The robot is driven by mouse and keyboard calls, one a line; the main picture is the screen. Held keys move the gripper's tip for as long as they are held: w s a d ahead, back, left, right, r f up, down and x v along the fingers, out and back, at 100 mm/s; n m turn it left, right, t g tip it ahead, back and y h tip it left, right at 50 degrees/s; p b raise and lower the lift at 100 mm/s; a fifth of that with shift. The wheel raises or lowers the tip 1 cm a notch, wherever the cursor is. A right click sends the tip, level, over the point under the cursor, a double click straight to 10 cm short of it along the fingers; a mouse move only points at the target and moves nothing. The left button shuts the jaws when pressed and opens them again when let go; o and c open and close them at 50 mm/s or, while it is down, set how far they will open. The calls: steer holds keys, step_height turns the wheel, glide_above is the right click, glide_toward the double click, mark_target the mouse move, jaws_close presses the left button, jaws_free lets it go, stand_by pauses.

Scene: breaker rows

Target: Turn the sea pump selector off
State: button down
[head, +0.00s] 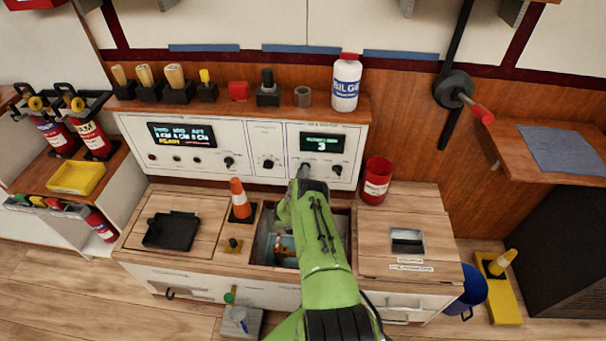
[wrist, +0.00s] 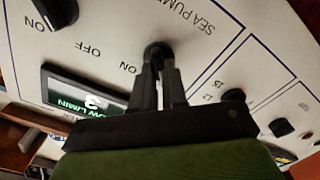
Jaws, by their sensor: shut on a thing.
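The sea pump selector (wrist: 157,51) is a small black knob on a white panel (head: 347,142), under an upside-down "SEA PUMP" label in the wrist view. My gripper (wrist: 160,66) is shut on this knob, with one dark finger on each side. ON and OFF marks show to the left of the knob. The knob's pointer is hidden, so its setting cannot be told. In the head view my gripper (head: 304,172) reaches the panel's lower left and covers the selector. A green display (head: 321,144) above it reads 3; it also shows in the wrist view (wrist: 88,100).
Other black knobs (head: 268,164) (head: 337,169) sit on either side of my gripper. A red can (head: 376,180) stands close right of the panel, and an orange cone (head: 240,200) stands left of my arm. An open bin (head: 262,245) lies under the arm.

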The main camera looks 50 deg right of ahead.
steer(key=shift+f, duration=0.1)
steer(key=c, duration=1.2)
jaws_free()
steer(key=shift+o, duration=0.2)
steer(key=p+v, duration=0.9)
steer(key=v, duration=0.6)
steer(key=shift+s+a, duration=0.2)
steer(key=shift+a, duration=0.15)
